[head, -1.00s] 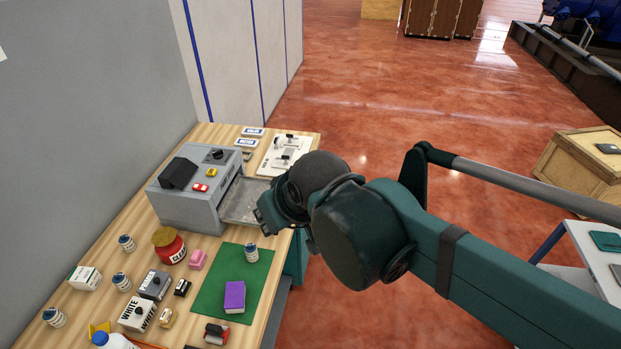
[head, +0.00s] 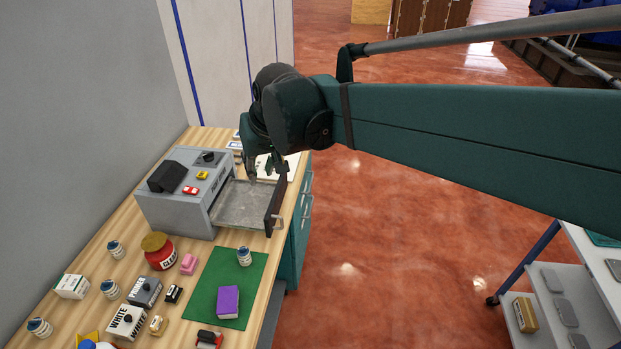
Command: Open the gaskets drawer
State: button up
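A grey machine (head: 178,207) stands on the wooden table. A shallow metal drawer or tray (head: 240,207) sticks out of its right side, with a dark front panel (head: 272,212) and a small pale handle. A teal cabinet (head: 291,250) under the table has bar handles (head: 307,208) on its right face; its fronts look closed. I cannot read a gaskets label on any drawer. My gripper (head: 267,172) is above the far end of the metal tray, pointing down, with its fingers apart and nothing visible between them. The exact height above the tray is unclear.
A green mat (head: 207,312) holds a purple block (head: 228,302) and a small bottle (head: 244,257). A red jar (head: 160,252) and several boxes stand at the front left. A pale board (head: 291,164) lies behind my gripper. Floor right of the cabinet is clear; a shelf cart (head: 565,262) stands farther right.

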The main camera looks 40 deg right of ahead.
jog(key=w+d+f+m+g+b, duration=0.1)
jog(key=w+d+f, duration=0.3)
jog(key=w+d, duration=0.25)
jog(key=w+d+f+m+b, duration=0.1)
jog(key=w+d+f+b, duration=0.1)
jog(key=w+d+f, duration=0.35)
jog(key=w+d+f+m+g+b, duration=0.1)
jog(key=w+d+f+m, duration=0.1)
jog(key=w+d, duration=0.65)
jog(key=w+d+f+m+b, duration=0.1)
jog(key=w+d+f, duration=0.2)
jog(key=d+f, duration=0.4)
jog(key=w+d+f+g+y+b, duration=0.1)
jog(key=w+d+f, duration=0.3)
jog(key=d+f, duration=0.3)
jog(key=w+d+f+m+b, duration=0.1)
jog(key=w+d+f, duration=0.3)
jog(key=d+f, duration=0.3)
notch_tip(320, 180, down, 6)
jog(key=shift+w+d+r+m+g+y+b, duration=0.1)
jog(key=shift+w+d+m+g+y+b, duration=0.1)
jog(key=shift+w+m+g+y+b, duration=0.15)
jog(key=shift+s, duration=0.1)
